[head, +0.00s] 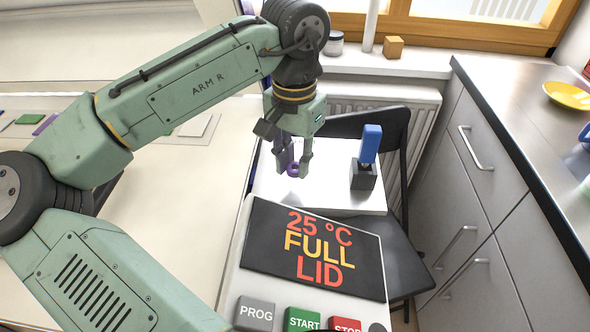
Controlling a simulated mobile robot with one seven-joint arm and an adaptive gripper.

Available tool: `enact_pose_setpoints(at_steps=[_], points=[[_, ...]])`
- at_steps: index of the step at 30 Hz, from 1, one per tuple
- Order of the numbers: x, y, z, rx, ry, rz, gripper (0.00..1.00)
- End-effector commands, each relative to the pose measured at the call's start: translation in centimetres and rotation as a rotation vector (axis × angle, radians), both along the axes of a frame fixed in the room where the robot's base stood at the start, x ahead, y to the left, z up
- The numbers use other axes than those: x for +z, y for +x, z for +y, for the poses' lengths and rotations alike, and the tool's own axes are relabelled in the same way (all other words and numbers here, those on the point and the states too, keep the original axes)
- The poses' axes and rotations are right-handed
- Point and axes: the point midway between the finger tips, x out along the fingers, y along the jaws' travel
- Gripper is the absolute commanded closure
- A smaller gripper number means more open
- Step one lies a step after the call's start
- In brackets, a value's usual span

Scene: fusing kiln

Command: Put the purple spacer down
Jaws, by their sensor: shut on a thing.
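My gripper (293,170) points down over a white square surface in the middle of the head view. It is shut on the purple spacer (293,169), a small ring-like piece seen between the fingertips. The fingers cover part of the spacer. The white surface (320,197) lies below it; I cannot tell whether the spacer touches it.
A blue-handled tool (371,145) stands in a dark block (363,176) right of my gripper. A control panel (314,250) in front reads "25 °C FULL LID". A black chair (402,150) stands behind. Coloured sheets, one green (29,118), lie on the left table (180,215).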

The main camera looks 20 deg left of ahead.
Motion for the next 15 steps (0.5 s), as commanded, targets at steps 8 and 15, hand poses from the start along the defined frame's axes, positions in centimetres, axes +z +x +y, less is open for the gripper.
enact_pose_setpoints(at_steps=[8, 15], points=[[-3.3, -0.1, 0.0, -0.003, 0.000, 0.001, 0.89], [-3.6, 0.0, 0.0, -0.003, 0.000, -0.001, 0.89]])
